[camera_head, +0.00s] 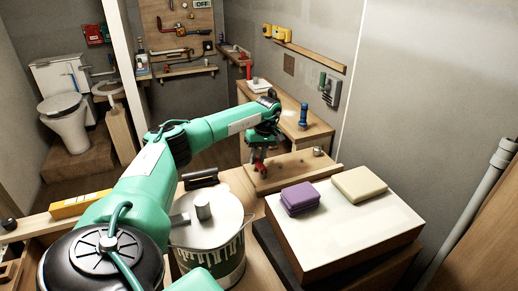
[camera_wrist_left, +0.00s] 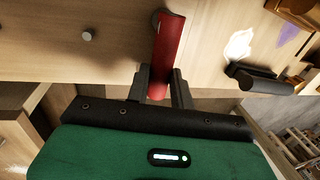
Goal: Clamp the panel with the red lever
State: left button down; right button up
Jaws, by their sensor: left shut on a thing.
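The red lever (camera_wrist_left: 168,48) stretches up from between the two dark fingers of my left gripper (camera_wrist_left: 161,88) in the left wrist view. The gripper is shut on it near the lever's lower end. In the head view my left gripper (camera_head: 259,158) is over a light wooden panel (camera_head: 288,172), and a small red part of the lever (camera_head: 260,169) shows below it. The wooden surface with a small round knob (camera_wrist_left: 87,35) lies behind the lever in the wrist view. I cannot tell how tightly the panel is clamped. My right gripper is not in view.
A lidded metal can (camera_head: 208,232) stands below my left arm. A white-topped box (camera_head: 345,222) with a purple sponge (camera_head: 300,198) and a cream block (camera_head: 359,184) is at the right. A blue flashlight-like object (camera_head: 303,116) stands on the bench behind.

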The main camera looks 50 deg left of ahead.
pick_arm(q)
jog(key=shift+w, duration=0.1)
jog(key=shift+d, duration=0.1)
jog(key=c, duration=1.4)
grip_release()
jog(key=shift+c, duration=0.2)
jog(key=shift+o, duration=1)
jog(key=shift+w+r, duration=0.1)
jog(key=shift+r, duration=0.15)
notch_tip(320, 180, up, 13)
jog(key=w+d+b, duration=0.1)
jog(key=w, duration=0.1)
jog(key=shift+w, duration=0.2)
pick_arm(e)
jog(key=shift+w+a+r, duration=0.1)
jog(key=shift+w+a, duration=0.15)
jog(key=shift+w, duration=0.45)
